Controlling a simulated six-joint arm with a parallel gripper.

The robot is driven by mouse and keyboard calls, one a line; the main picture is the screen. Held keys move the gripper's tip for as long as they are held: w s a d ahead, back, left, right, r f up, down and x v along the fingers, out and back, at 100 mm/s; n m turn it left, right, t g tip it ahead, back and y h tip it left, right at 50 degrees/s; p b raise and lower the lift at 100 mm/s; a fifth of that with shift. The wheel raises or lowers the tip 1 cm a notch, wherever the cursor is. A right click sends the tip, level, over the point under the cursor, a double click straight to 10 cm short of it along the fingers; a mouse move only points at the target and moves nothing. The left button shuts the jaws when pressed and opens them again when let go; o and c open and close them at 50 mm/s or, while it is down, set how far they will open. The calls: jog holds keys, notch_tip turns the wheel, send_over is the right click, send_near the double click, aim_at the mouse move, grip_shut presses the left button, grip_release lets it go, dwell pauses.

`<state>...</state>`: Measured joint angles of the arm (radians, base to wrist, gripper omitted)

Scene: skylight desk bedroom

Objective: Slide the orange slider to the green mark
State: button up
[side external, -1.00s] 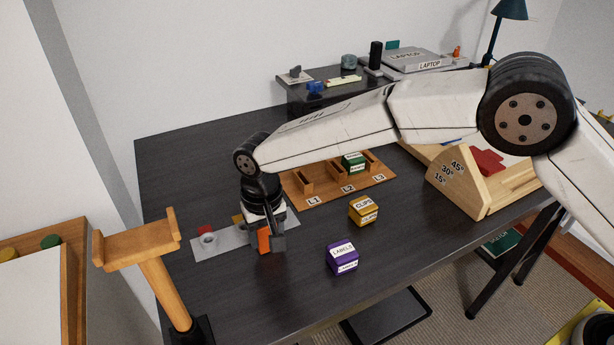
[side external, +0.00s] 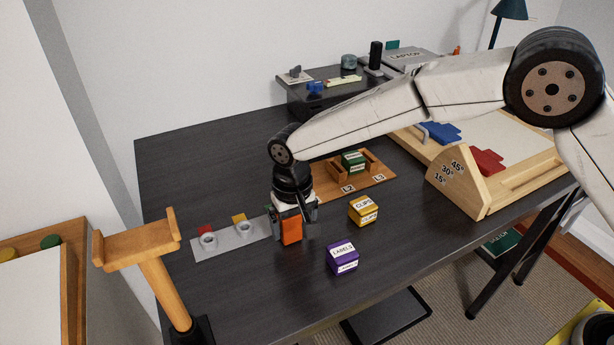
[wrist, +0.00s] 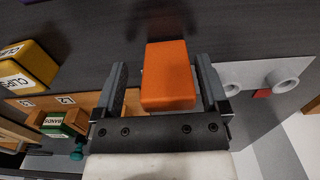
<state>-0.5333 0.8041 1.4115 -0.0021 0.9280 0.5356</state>
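The orange slider (side external: 291,231) is an upright block at the right end of the visible grey strip. The wrist view shows this orange slider (wrist: 168,78) between the two dark fingers of my gripper (wrist: 162,64). My gripper is open around it. A gap shows at the left finger, while the right finger is against or very close to the block. The side view shows my gripper (side external: 293,215) pointing down at the slider. The grey strip (side external: 226,246) has a red mark (side external: 205,230) and a yellow mark (side external: 239,218), each by a grey ring.
A purple LABELS box (side external: 342,258) and a yellow CLIPS box (side external: 363,211) stand right of my gripper. A wooden tray (side external: 379,175) holding a green box (side external: 354,161) lies behind. A wooden angled stand (side external: 461,182) is at right.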

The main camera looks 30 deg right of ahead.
jog(key=shift+a+r, duration=0.1)
jog(key=shift+r, duration=3.8)
jog(key=shift+d, duration=0.65)
jog(key=s+d+f+t, duration=0.1)
jog(key=s+d, duration=0.4)
jog(key=d, duration=0.3)
jog(key=s+d+f, duration=0.1)
jog(key=s+d, duration=0.5)
jog(key=d, duration=0.3)
jog(key=s+d+f+t, duration=0.1)
jog(key=s+d+f, duration=0.1)
jog(key=s+d, duration=0.4)
jog(key=shift+s+d+t, duration=0.15)
jog(key=shift+d+t, duration=0.15)
jog(key=shift+d, duration=1.15)
jog(key=shift+s+d+f, duration=0.2)
jog(key=shift+s, duration=0.3)
